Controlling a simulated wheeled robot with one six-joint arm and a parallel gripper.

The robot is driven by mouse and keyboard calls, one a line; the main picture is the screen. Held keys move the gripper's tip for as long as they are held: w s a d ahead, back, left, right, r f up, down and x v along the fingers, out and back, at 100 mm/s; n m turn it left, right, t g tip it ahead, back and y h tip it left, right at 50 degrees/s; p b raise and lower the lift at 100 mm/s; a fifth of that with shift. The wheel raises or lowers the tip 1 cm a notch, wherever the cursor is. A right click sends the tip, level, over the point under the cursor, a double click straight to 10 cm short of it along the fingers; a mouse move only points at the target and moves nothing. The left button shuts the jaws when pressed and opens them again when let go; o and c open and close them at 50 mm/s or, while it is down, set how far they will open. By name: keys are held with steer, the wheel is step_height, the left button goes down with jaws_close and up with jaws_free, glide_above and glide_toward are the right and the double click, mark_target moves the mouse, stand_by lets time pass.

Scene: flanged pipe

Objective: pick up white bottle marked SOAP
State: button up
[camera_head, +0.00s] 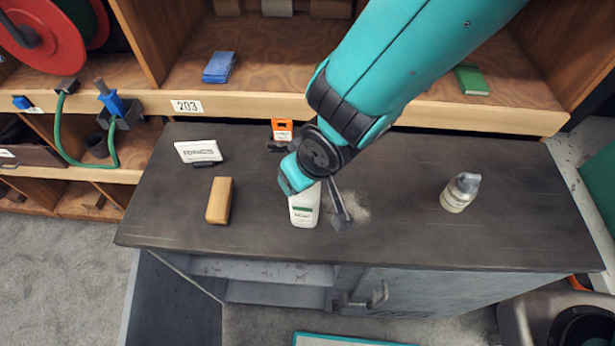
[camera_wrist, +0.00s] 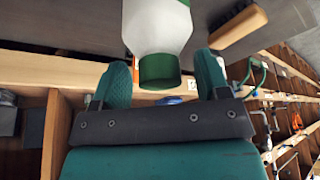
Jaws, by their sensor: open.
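A white bottle with a green band on its label (camera_head: 304,208) stands on the dark worktop, partly hidden by my gripper; I cannot read its label for certain. The wrist view, turned upside down, shows its white body (camera_wrist: 157,25) and green cap (camera_wrist: 159,71). My gripper (camera_wrist: 164,78) is open, its two teal fingers on either side of the cap with gaps beside it. In the head view my gripper (camera_head: 297,178) is just behind the bottle's top.
A dark tool (camera_head: 340,208) lies close right of the bottle. Shelving stands behind. The worktop's right half is mostly clear.

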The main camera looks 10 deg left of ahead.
jaws_close()
stand_by(0.3)
